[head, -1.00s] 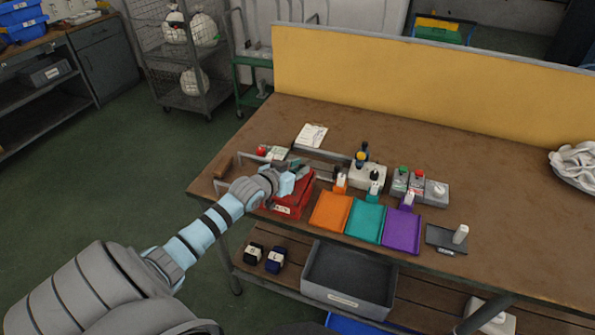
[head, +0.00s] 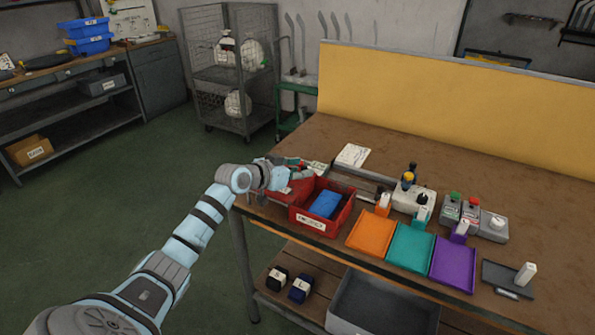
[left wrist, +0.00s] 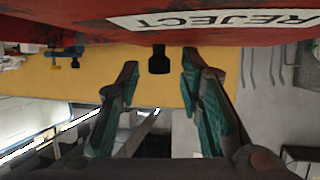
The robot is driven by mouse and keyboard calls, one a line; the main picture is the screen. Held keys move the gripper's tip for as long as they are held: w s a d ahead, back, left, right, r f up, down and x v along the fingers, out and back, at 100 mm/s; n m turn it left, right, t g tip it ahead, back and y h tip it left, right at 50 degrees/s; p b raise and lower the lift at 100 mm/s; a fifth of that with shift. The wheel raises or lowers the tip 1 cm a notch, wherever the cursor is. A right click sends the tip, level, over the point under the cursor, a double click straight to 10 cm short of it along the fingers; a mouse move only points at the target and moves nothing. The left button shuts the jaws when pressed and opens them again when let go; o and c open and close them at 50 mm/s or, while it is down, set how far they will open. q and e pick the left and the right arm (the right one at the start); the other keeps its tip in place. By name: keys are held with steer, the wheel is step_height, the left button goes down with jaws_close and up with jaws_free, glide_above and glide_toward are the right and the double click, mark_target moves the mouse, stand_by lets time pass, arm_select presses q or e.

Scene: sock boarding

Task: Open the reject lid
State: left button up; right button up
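The red reject bin (head: 313,224) stands at the table's left front with its top open. A folded blue item (head: 325,204) lies inside. Its red lid (head: 268,193) is swung out to the left of the bin, partly hidden behind my left gripper (head: 290,166). In the left wrist view a red surface with an upside-down REJECT label (left wrist: 225,20) fills the top. There my left gripper (left wrist: 158,70) has its two fingers apart, with a small dark tab (left wrist: 158,58) between them and gaps on both sides. My right gripper is not in view.
Orange (head: 370,234), teal (head: 411,247) and purple (head: 454,262) trays lie right of the bin. A metal rail, button boxes (head: 473,216) and a white sheet (head: 353,155) are behind. A yellow partition (head: 440,105) closes the table's back. The right rear tabletop is clear.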

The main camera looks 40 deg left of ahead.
mark_target(280, 192)
arm_select(q)
steer(key=shift+s+a+r, duration=0.15)
steer(key=shift+s, duration=0.15)
steer(key=v, duration=0.6)
steer(key=shift+s, duration=0.2)
steer(key=shift+s+r, duration=0.2)
steer(key=shift+s, duration=0.05)
steer(key=shift+w, duration=0.1)
